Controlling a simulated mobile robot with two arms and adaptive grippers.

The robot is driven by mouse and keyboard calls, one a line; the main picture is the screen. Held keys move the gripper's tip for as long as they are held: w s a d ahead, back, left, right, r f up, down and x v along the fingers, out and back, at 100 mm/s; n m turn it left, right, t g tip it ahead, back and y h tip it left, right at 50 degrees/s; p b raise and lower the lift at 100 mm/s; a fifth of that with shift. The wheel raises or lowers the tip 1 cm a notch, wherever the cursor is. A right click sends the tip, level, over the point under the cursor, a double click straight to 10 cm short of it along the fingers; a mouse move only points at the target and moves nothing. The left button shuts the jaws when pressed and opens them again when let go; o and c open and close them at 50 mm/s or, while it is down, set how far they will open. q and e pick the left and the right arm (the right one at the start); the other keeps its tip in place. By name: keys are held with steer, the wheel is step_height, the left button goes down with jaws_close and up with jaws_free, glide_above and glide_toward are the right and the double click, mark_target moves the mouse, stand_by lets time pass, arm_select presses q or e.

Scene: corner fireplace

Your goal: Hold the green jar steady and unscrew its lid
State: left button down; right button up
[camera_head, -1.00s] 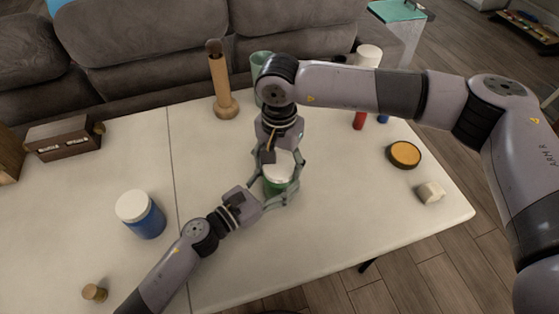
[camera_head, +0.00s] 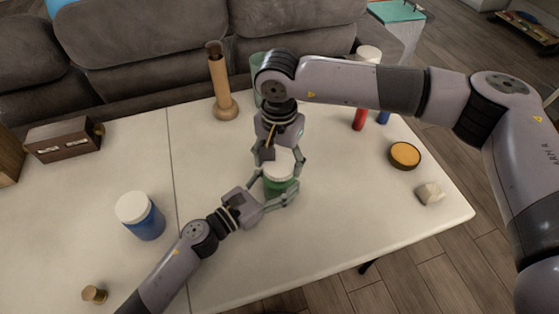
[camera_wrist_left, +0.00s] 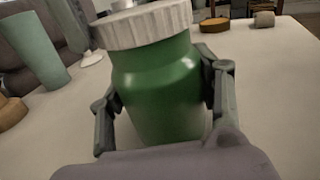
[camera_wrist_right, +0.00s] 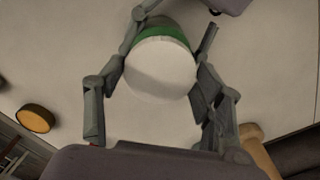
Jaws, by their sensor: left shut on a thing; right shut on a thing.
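The green jar (camera_wrist_left: 158,90) stands upright on the white table, with a ribbed white lid (camera_wrist_left: 143,24) on top. My left gripper (camera_head: 281,195) is shut on the jar's green body from the left side, a finger on each side in the left wrist view. My right gripper (camera_head: 278,165) comes from above and is shut on the white lid, which fills the space between its fingers in the right wrist view (camera_wrist_right: 160,70). The lid sits on the jar's neck; whether it is loose I cannot tell. In the head view the grippers partly hide the jar.
On the table (camera_head: 330,235) stand a blue jar with a white lid (camera_head: 142,216), a wooden cylinder (camera_head: 221,85), a dark wooden box (camera_head: 62,139), an orange-topped round tin (camera_head: 404,155), a pale block (camera_head: 429,193) and a small wooden knob (camera_head: 94,294). The front middle is clear.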

mark_target(280, 164)
steer(key=shift+r, duration=0.55)
steer(key=shift+r, duration=2)
arm_select(q)
steer(key=shift+c, duration=2.2)
jaws_free()
